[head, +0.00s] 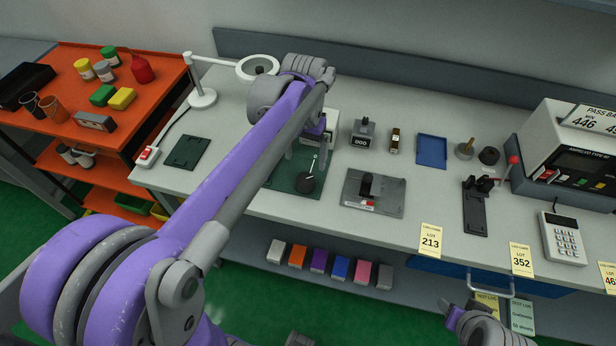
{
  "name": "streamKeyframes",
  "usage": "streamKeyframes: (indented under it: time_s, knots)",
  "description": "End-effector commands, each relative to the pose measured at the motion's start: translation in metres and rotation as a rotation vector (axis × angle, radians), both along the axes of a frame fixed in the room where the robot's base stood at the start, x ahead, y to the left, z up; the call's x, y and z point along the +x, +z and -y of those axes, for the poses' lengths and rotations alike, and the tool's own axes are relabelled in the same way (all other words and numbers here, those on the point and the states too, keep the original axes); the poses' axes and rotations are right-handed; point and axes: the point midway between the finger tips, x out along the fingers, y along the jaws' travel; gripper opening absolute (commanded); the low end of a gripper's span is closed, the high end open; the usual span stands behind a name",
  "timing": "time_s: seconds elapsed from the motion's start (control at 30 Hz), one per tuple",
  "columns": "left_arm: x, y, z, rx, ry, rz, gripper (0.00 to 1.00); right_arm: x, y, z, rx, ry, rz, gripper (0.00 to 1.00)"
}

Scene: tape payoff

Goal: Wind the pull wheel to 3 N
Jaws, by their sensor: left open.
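A dark round knob (306,183), which looks like the pull wheel, sits on a dark green plate (284,181) on the bench. A thin pale line runs up from it; any force reading is too small to read. My left gripper (309,150) is open and points down just behind the knob, apart from it as far as I can tell. My left forearm and wrist hide part of the plate and of a pale box (331,122) behind.
A grey plate with a black block (366,186) stands right of the knob, with a small counter (363,133) and blue tray (431,151) behind. A white ring lamp (203,98) stands left. A tester (570,150) stands far right.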

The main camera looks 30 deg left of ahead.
Motion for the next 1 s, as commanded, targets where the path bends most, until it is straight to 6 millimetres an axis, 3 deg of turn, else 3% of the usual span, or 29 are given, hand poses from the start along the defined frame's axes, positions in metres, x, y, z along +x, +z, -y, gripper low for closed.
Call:
streamKeyframes:
  time_s: [0.2,0.43,0.6,0.87,1.0]
  knots:
    - [0.000,-0.044,0.000,0.000,0.000,0.000,0.93,-0.002,-0.005,0.000,0.000,0.000,-0.003,0.50]
    - [0.000,-0.079,0.000,0.000,0.000,0.001,0.93,-0.003,-0.008,0.000,0.000,0.000,-0.005,0.50]
    - [0.000,-0.089,0.000,0.000,0.000,0.001,0.93,-0.003,-0.009,0.000,0.000,0.000,-0.006,0.50]
    - [0.000,-0.090,0.000,0.000,0.000,0.002,0.93,-0.003,-0.009,0.000,0.000,0.000,-0.006,0.50]
    - [-0.001,-0.090,0.000,0.000,0.000,0.001,0.71,-0.003,-0.009,0.000,0.000,0.000,-0.006,0.50]
